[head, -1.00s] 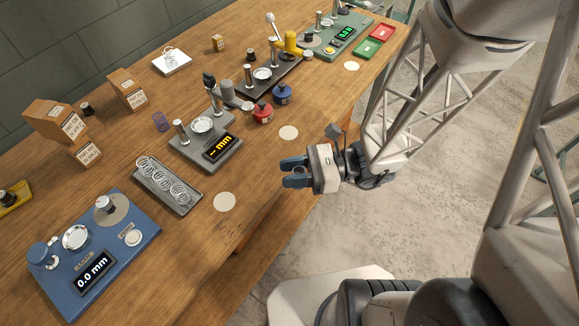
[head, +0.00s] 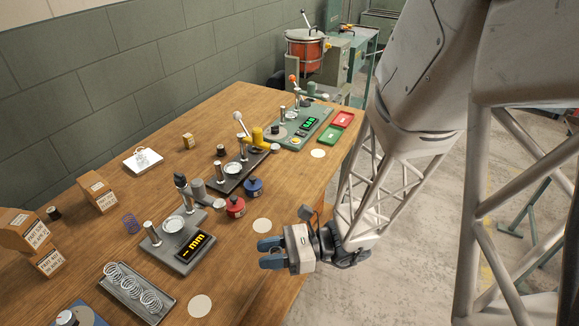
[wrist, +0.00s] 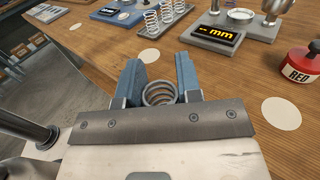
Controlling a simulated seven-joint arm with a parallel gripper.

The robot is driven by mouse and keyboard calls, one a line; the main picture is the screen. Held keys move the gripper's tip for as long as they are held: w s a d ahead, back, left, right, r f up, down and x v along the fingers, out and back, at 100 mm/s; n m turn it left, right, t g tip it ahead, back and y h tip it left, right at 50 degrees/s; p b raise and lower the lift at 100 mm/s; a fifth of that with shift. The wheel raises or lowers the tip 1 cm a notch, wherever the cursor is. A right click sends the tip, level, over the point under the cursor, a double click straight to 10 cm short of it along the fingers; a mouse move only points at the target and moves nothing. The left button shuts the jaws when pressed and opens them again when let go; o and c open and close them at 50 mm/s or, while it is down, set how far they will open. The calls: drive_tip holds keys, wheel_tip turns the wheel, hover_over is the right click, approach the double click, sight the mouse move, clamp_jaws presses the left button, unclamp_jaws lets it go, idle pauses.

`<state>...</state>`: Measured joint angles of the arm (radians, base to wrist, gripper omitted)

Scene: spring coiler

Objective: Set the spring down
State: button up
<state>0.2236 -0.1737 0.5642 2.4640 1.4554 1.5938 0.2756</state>
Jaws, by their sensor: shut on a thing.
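In the head view the held spring cannot be made out. Other springs lie in a grey tray (head: 113,293) on the table. The tray also shows at the top of the wrist view (wrist: 178,28).
White discs lie on the wooden table (head: 232,275): one near my gripper (head: 262,226), one nearer the tray (head: 200,306). A gauge with an "mm" display (head: 157,262) and red (head: 235,208) and blue (head: 254,188) pots stand behind. Red (head: 342,118) and green (head: 334,136) trays are far right.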

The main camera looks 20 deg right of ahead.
drive_tip(key=w+d+m+t+h, duration=0.3)
drive_tip(key=w+d+t, duration=0.3)
drive_tip(key=w, duration=0.8)
drive_tip(key=w+d+m+t+h, duration=0.3)
drive_tip(key=w+d+m+t, duration=0.3)
drive_tip(key=w, duration=0.8)
drive_tip(key=d, duration=0.3)
drive_tip(key=shift+d+r, duration=0.2)
drive_tip(key=shift+d, duration=0.2)
drive_tip(key=w, duration=0.5)
drive_tip(key=w+d+f, duration=0.1)
drive_tip(key=w, duration=1)
drive_tip(key=shift+d+f, duration=0.2)
drive_tip(key=shift+f, duration=0.05)
drive_tip(key=shift+f, duration=1.75)
drive_tip(key=shift+f, duration=0.15)
